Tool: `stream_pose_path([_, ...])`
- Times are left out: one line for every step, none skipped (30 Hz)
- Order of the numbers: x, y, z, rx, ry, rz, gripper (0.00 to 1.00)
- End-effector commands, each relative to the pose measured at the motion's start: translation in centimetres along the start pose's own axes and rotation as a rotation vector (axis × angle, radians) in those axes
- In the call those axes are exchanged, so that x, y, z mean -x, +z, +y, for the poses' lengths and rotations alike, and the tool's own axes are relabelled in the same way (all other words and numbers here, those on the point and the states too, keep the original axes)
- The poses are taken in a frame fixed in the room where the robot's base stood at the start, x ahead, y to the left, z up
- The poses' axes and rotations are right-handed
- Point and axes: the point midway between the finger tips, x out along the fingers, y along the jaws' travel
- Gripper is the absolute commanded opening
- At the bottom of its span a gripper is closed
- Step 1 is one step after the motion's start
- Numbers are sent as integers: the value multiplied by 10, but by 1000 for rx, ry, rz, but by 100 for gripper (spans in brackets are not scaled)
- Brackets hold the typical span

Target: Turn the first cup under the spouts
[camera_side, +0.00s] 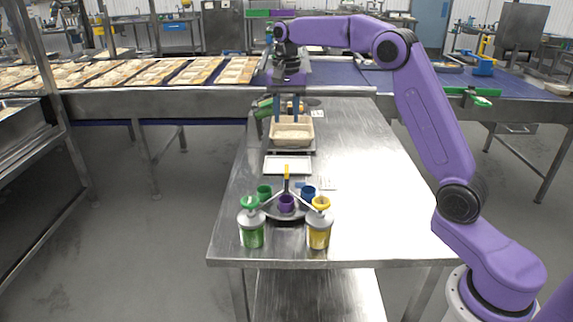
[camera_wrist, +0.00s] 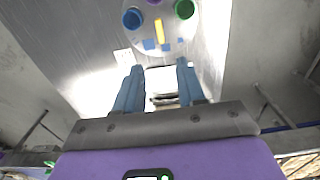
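A green cup (camera_side: 264,192), a purple cup (camera_side: 286,204) and a blue cup (camera_side: 308,192) sit on a dark round turntable (camera_side: 270,214) with an upright yellow handle (camera_side: 286,174). A green-topped jar (camera_side: 252,228) and a yellow-topped jar (camera_side: 319,230) stand in front, their spouts angled inward. My gripper (camera_side: 287,112) is behind the turntable, above a tan tray (camera_side: 292,142). Its blue fingers are apart, with nothing visibly clamped. In the wrist view, my gripper (camera_wrist: 157,66) is short of the blue cup (camera_wrist: 132,18), green cup (camera_wrist: 184,9) and yellow handle (camera_wrist: 159,31).
A white plate (camera_side: 288,166) lies between the tan tray and the turntable. The steel table (camera_side: 365,190) is clear to the right. A conveyor (camera_side: 170,100) with several filled trays runs behind.

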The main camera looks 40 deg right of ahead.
Motion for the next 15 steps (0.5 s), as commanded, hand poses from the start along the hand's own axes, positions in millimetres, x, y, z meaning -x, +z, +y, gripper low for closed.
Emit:
stream_pose_path([-9, 0, 1, 0, 3, -3, 39])
stream_pose_path([-14, 1, 1, 1, 4, -3, 39])
stream_pose_path([-21, 1, 1, 1, 4, -3, 39])
stream_pose_path([-27, 1, 1, 2, 4, -3, 39])
stream_pose_path([-33, 1, 1, 2, 4, -4, 39])
stream_pose_path([-41, 1, 2, 2, 5, -4, 39])
stream_pose_path([-46, 1, 1, 2, 4, -3, 39])
stream_pose_path([-52, 1, 1, 3, 4, -4, 39])
stream_pose_path([-59, 1, 1, 2, 3, -3, 39])
stream_pose_path([-65, 1, 1, 2, 4, -3, 39])
stream_pose_path([-71, 1, 1, 2, 4, -3, 39])
stream_pose_path([-78, 1, 1, 2, 3, -3, 39])
stream_pose_path([-84, 1, 1, 1, 4, -3, 39])
stream_pose_path([-89, 1, 1, 2, 3, -2, 39])
stream_pose_path([-97, 1, 1, 2, 3, -3, 39])
